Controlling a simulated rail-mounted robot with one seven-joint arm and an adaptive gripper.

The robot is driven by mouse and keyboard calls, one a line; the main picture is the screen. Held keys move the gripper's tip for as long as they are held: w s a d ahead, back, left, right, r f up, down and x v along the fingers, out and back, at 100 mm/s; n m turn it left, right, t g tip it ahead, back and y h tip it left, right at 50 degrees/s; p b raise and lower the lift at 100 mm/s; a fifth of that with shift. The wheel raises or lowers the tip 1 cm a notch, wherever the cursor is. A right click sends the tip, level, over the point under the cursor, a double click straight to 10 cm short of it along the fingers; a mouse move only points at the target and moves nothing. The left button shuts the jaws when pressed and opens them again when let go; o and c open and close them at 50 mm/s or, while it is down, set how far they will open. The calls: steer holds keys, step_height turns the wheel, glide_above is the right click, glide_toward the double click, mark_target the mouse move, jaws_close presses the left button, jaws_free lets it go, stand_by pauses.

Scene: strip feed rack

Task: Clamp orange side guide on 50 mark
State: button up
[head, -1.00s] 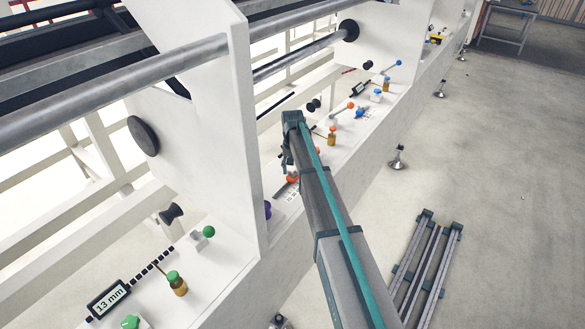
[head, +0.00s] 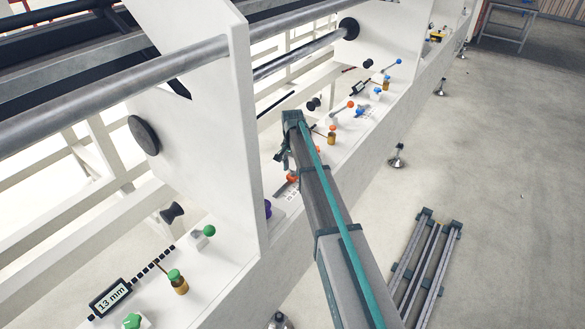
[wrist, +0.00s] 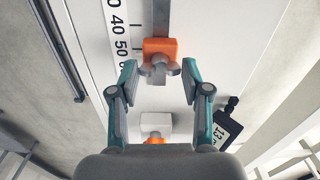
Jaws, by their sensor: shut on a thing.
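The orange side guide (wrist: 160,45) sits on a grey bar beside a printed scale (wrist: 119,38), next to the 50 label. A grey wing screw (wrist: 158,71) is on its near face. My gripper (wrist: 160,70) is around the guide and screw, a finger on each side, and is shut on the guide; the exact contact is hard to see. In the head view my gripper (head: 283,155) is at the rack ledge, partly hidden by my arm. An orange part (head: 292,179) shows just below it.
A white block (wrist: 156,122) with an orange part stands close below my fingers in the wrist view. A dark digital display (wrist: 222,130) is at the right. A white upright panel (head: 225,130) stands left of my arm. Green knobs (head: 208,231) are on the near ledge.

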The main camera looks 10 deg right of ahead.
steer(key=o, duration=1.2)
steer(key=shift+c, duration=0.2)
step_height(320, 180, up, 12)
